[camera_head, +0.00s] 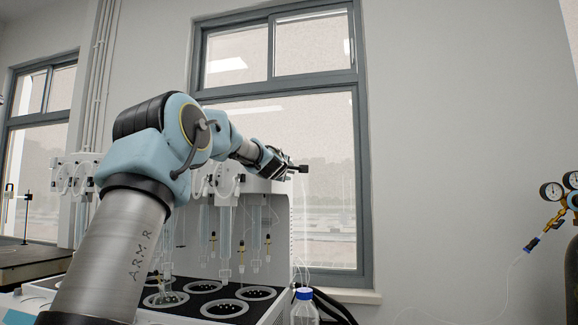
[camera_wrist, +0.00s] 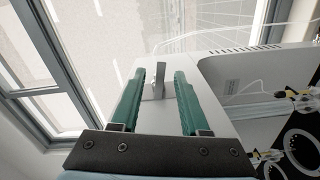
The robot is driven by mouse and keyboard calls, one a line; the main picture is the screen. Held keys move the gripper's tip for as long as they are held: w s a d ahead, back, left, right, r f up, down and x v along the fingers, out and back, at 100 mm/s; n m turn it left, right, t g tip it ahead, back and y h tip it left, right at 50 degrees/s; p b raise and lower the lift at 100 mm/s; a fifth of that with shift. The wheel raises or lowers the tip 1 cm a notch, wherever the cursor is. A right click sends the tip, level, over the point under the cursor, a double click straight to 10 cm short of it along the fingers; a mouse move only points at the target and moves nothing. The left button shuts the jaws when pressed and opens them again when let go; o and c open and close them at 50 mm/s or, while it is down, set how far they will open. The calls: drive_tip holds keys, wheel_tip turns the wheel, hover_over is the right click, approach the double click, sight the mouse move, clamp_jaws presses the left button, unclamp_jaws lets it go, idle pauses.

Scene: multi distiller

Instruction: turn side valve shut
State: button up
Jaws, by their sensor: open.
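The side valve (camera_wrist: 159,71) shows in the wrist view as a small grey metal lever on the pale side of the distiller (camera_head: 277,215). My gripper (camera_wrist: 161,78) has two green fingers, spread apart, with the lever between their tips in the picture. A gap shows on each side of the lever, and I cannot tell how deep it sits between the fingers. In the head view my gripper (camera_head: 287,166) is at the upper right corner of the distiller, partly hidden by my own wrist. The valve cannot be made out clearly there.
The distiller's glass tubes (camera_head: 225,225) hang above a row of round heating wells (camera_head: 225,308). A blue-capped bottle (camera_head: 304,308) stands at its lower right. A window (camera_head: 325,150) is behind. A gas regulator (camera_head: 560,205) is at far right, with open room between.

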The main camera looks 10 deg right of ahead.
drive_tip(key=shift+w+d, duration=0.15)
drive_tip(key=shift+w, duration=0.1)
drive_tip(key=shift+c, duration=0.3)
clamp_jaws()
